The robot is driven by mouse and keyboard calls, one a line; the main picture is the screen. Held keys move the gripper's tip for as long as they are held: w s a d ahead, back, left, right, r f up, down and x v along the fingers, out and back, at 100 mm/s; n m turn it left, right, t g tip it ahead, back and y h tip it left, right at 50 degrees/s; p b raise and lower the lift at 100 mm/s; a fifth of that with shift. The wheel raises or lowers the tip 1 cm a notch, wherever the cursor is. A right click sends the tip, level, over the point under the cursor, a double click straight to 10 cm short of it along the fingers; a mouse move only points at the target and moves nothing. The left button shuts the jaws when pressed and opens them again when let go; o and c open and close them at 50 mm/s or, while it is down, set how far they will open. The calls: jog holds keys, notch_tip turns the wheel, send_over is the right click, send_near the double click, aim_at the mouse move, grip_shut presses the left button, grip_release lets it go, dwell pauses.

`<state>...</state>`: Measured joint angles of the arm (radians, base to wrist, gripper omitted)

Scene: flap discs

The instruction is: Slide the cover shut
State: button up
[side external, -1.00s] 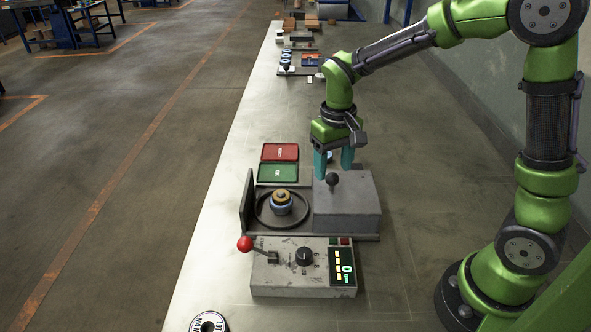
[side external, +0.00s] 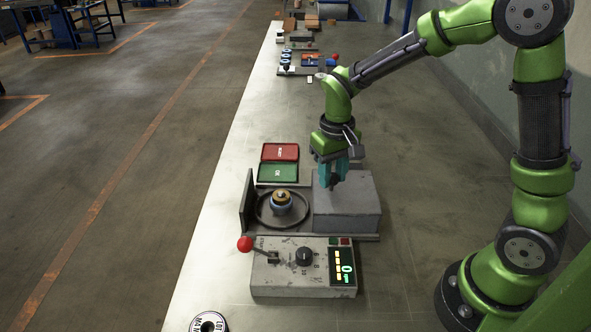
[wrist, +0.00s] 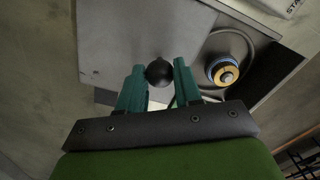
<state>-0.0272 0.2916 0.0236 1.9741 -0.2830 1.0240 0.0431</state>
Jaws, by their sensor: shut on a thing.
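The grey box-like cover (side external: 350,210) sits at the right end of its base, beside the open round well (side external: 262,214). A flap disc with a blue rim and brass-coloured hub (side external: 282,200) stands in the well, uncovered. My gripper (side external: 333,180) is down at the cover's black ball knob, with its teal fingers closed on it. In the wrist view the knob (wrist: 159,72) shows between the two fingertips (wrist: 160,76). The cover (wrist: 120,45) is also there, with the disc (wrist: 225,72) to its right.
A control box (side external: 300,270) with a red-balled lever (side external: 245,244), dial and green display stands in front. A red tray (side external: 280,152) and a green tray (side external: 278,172) lie behind. An upright grey plate (side external: 246,200) stands left of the well. A labelled roll (side external: 208,322) is near the bottom edge.

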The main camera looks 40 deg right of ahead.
jog(key=w+a, duration=1)
jog(key=o, duration=0.8)
dwell(0.7)
jog(key=shift+r, duration=0.1)
notch_tip(320, 180, up, 8)
dwell(0.5)
dwell(0.4)
